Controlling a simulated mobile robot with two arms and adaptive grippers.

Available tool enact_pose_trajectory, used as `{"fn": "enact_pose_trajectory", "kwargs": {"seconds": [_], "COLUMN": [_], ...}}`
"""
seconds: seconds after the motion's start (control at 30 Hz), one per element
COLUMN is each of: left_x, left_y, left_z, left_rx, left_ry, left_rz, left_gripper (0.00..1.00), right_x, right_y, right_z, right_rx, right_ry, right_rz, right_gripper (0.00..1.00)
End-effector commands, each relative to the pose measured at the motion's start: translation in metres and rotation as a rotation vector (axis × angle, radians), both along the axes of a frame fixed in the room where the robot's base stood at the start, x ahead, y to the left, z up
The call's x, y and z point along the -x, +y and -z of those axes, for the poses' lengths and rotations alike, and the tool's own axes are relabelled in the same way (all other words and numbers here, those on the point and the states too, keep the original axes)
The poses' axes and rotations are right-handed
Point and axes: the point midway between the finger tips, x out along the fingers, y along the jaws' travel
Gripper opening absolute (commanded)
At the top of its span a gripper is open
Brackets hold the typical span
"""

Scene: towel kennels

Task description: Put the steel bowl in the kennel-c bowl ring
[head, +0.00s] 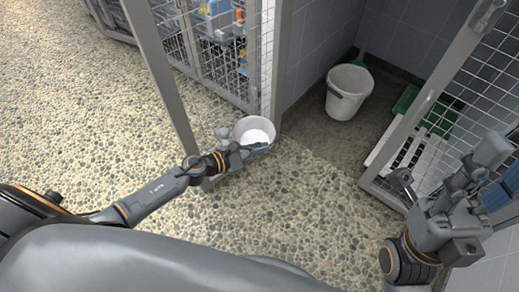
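A round, pale grey bowl (254,131) with a whitish inside is low down at the foot of the mesh kennel front, beside a grey gate post. I cannot tell whether a ring is around it. My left gripper (240,147) is at the bowl's near side, its fingers overlapping the near rim. Whether the fingers are closed on the rim is not clear. My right gripper (478,165) is raised at the right in front of a mesh gate, far from the bowl. Its finger opening is hard to read.
A white bucket (349,91) stands inside the open kennel. A mesh gate (448,95) stands on the right, with a green object (425,112) and a white slatted rack behind it. Blue cloth-like items (497,192) lie at the far right. The pebbled floor (280,205) in front is clear.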

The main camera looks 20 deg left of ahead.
Motion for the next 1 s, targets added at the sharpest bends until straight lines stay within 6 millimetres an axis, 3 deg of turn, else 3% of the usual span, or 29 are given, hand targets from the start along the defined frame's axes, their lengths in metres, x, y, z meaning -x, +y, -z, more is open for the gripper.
{"fn": "enact_pose_trajectory", "kwargs": {"seconds": [0.27,0.3,0.4,0.77,1.0], "left_x": [0.000,0.000,0.000,0.000,0.034], "left_y": [0.000,0.000,0.000,0.000,0.025], "left_z": [0.003,0.002,0.002,-0.003,-0.012], "left_rx": [-0.001,0.000,-0.001,-0.001,-0.003], "left_ry": [-0.001,0.000,0.001,0.001,0.005], "left_rz": [0.000,0.000,-0.001,-0.001,-0.001], "left_gripper": [0.00,0.12,0.28,0.28,0.28], "right_x": [0.000,0.000,-0.001,-0.001,0.000], "right_y": [0.000,0.000,0.000,0.000,0.000], "right_z": [0.004,0.002,0.002,-0.003,-0.004], "right_rx": [0.001,0.001,0.001,0.001,0.001], "right_ry": [0.002,0.002,0.003,0.004,0.003], "right_rz": [0.000,0.000,0.000,0.000,0.000], "right_gripper": [0.40,0.40,0.40,0.40,0.40]}}
